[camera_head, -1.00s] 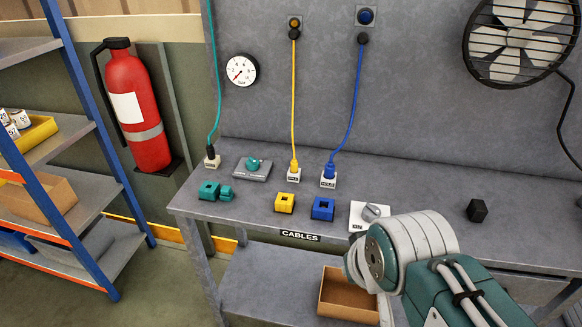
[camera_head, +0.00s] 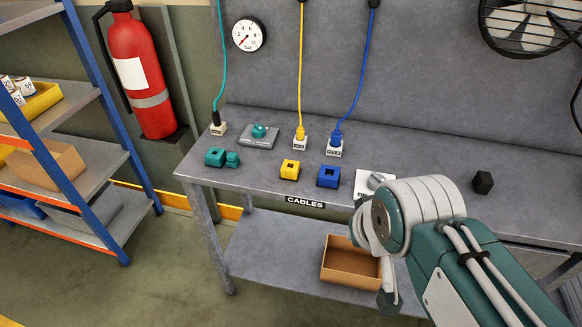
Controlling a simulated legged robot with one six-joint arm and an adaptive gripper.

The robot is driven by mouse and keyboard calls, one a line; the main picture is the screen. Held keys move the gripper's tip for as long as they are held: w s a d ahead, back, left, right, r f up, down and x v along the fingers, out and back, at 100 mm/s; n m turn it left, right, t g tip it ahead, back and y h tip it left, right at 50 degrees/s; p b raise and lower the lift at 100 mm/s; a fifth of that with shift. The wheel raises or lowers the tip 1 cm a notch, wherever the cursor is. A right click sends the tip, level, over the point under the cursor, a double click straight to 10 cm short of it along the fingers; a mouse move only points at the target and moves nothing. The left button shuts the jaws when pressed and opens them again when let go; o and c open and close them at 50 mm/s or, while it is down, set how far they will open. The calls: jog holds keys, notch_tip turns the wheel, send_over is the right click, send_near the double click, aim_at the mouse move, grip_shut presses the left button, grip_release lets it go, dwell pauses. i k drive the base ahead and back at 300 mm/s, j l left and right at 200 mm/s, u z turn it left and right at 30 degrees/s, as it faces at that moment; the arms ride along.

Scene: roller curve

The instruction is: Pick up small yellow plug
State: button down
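A small yellow plug (camera_head: 300,134) sits upright at the lower end of a yellow cable (camera_head: 300,70), in a white labelled holder (camera_head: 301,145) on the grey workbench (camera_head: 250,178). A yellow block (camera_head: 289,170) with a dark square opening lies in front of it, near the bench's front edge. My arm comes in from the lower right. A small part of my gripper (camera_head: 389,298) shows below the arm's rounded joint, right of and below the plug and well apart from it. The arm hides most of the gripper, so its fingers and opening cannot be made out.
A blue plug (camera_head: 336,138) and a dark teal-cable plug (camera_head: 216,121) flank the yellow one. Teal (camera_head: 216,158) and blue (camera_head: 328,177) blocks, a teal-knobbed box (camera_head: 258,138) and a white switch (camera_head: 372,185) share the bench. A brown box (camera_head: 350,266) is on the lower shelf.

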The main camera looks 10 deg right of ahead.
aim_at(300, 131)
jog(key=i+j+z, duration=0.35)
jog(key=j, duration=0.2)
jog(key=i+j+z, duration=0.2)
jog(key=j, duration=0.15)
jog(key=i+j+z, duration=0.2)
jog(key=k+j, duration=0.05)
jog(key=j, duration=0.05)
